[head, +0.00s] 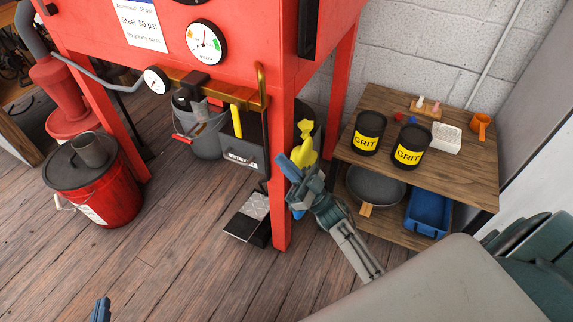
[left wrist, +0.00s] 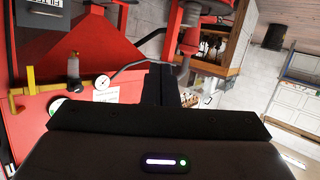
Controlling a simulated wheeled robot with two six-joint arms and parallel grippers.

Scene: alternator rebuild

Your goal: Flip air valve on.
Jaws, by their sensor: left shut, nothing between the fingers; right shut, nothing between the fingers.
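A brass air pipe (head: 262,88) runs along the lower front of the red cabinet. A yellow lever (head: 237,120), which looks like the air valve handle, hangs down from it. My right gripper (head: 289,166) is shut and empty, to the right of and below the lever in the picture, in front of the cabinet's front leg and apart from the lever. My left gripper (head: 102,309) only shows its blue tip at the bottom edge. It is shut and empty in the left wrist view (left wrist: 168,84), where the pipe (left wrist: 30,80) is at the left.
A dial gauge (head: 156,80) and a filter-regulator (head: 196,83) sit by the pipe. A red bucket (head: 92,180) stands left, a grey bucket (head: 205,138) behind the pipe. A wooden shelf (head: 455,172) with grit cans is at the right. Open floor lies in front.

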